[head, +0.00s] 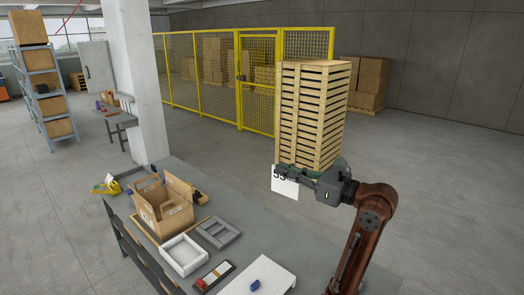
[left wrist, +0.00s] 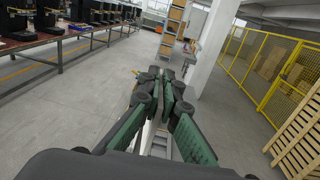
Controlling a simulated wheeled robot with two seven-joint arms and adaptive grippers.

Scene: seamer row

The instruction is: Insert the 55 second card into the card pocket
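My left gripper (head: 281,170) is shut on a white card (head: 285,187) at its upper edge and holds it in the air beyond the right edge of the table. Dark digits on the card are partly covered by the fingers; they look like 55. In the left wrist view the fingers of my left gripper (left wrist: 170,88) are close together, with the card seen only as a thin pale edge between and below them. I cannot make out a card pocket in either view. My right gripper is not in view.
The grey table (head: 225,205) carries an open cardboard box (head: 163,212), a white tray (head: 184,255), a grey divided tray (head: 219,232) and a white board (head: 262,278). A tall slatted wooden stack (head: 312,115) stands behind the gripper. A yellow mesh fence (head: 215,75) is farther back.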

